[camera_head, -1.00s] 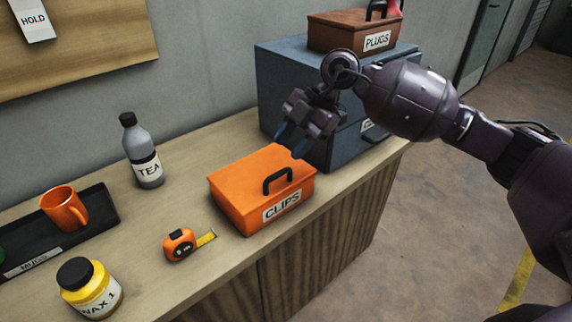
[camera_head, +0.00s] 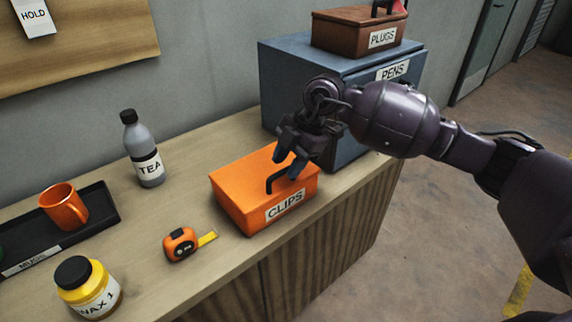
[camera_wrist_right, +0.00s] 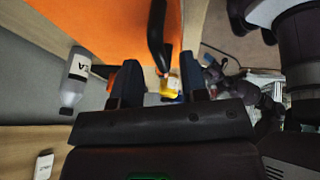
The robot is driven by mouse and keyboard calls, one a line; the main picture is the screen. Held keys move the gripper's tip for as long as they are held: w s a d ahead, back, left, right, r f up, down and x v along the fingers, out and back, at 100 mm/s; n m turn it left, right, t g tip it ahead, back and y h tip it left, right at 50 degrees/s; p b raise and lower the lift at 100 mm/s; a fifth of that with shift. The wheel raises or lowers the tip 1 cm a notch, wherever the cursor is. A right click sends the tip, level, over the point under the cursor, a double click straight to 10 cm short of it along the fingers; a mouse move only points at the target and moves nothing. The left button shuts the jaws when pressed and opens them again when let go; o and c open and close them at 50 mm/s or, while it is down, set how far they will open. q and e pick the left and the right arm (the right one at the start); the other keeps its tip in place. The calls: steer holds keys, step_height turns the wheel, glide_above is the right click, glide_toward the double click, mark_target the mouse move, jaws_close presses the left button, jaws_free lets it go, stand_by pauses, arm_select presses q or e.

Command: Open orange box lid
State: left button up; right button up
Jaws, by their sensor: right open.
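The orange box (camera_head: 240,190), labelled CLIPS, sits on the wooden counter with its lid down. A black handle (camera_head: 271,183) stands up from the lid, partly hidden by my right gripper. My right gripper (camera_head: 287,168) is open, its fingers pointing down at the handle from above. In the right wrist view the two fingertips (camera_wrist_right: 158,82) are apart, with the black handle (camera_wrist_right: 157,38) in front of the space between them and the orange lid (camera_wrist_right: 110,22) behind. I cannot tell whether the fingers touch the handle. My left gripper is not in view.
A blue cabinet (camera_head: 285,75) labelled PENS stands behind the box, with a brown PLUGS box (camera_head: 345,38) on top. A TEA bottle (camera_head: 147,165), an orange tape measure (camera_head: 180,244), a yellow jar (camera_head: 93,295) and a dark tray (camera_head: 98,205) with an orange mug (camera_head: 62,208) are left.

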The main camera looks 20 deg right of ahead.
steer(key=shift+a+f, duration=0.2)
steer(key=shift+f, duration=0.25)
jaws_close()
steer(key=shift+r, duration=0.1)
